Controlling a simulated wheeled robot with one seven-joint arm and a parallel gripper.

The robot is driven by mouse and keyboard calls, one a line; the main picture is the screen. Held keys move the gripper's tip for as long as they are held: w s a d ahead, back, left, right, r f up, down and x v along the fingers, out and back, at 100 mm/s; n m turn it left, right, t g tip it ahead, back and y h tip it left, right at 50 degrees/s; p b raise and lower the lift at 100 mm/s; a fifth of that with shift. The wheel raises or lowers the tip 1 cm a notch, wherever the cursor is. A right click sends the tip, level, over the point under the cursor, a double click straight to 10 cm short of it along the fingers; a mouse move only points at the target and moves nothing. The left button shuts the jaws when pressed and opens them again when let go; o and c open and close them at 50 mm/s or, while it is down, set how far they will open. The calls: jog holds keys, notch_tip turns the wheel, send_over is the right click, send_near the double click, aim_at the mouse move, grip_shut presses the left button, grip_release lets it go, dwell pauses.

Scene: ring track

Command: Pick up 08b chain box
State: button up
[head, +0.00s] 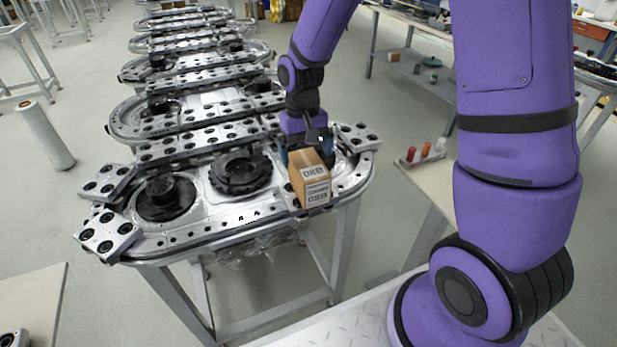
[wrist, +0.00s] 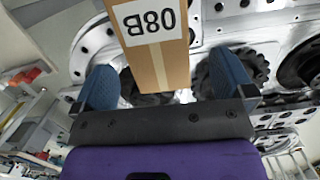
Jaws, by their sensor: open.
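The 08b chain box (head: 310,182) is a brown cardboard box with white labels reading 08B. It stands on the near right end of the metal ring track (head: 185,238). My gripper (head: 305,150) is at the box, just behind it in the head view. In the wrist view the box (wrist: 152,45) shows upside down, with its lower part between the two blue fingers of my gripper (wrist: 163,85). The fingers are open, with a gap on each side of the box. The far side of the box is hidden.
Dark round fixtures (head: 241,173) and plates with holes (head: 108,232) sit on the track left of the box. More track sections run toward the back. A white roll (head: 45,135) stands on the floor at left.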

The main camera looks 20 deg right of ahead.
aim_at(308, 164)
jog(key=shift+s+d+f, duration=0.1)
jog(key=shift+s+f, duration=0.05)
jog(key=shift+f, duration=0.8)
jog(key=shift+s+f, duration=0.2)
jog(key=shift+f, duration=0.8)
jog(key=shift+s+d+f, duration=0.1)
jog(key=shift+s+f, duration=0.05)
jog(key=shift+f, duration=0.8)
jog(key=c, duration=1.4)
jog(key=shift+c, duration=0.7)
jog(key=shift+r, duration=0.15)
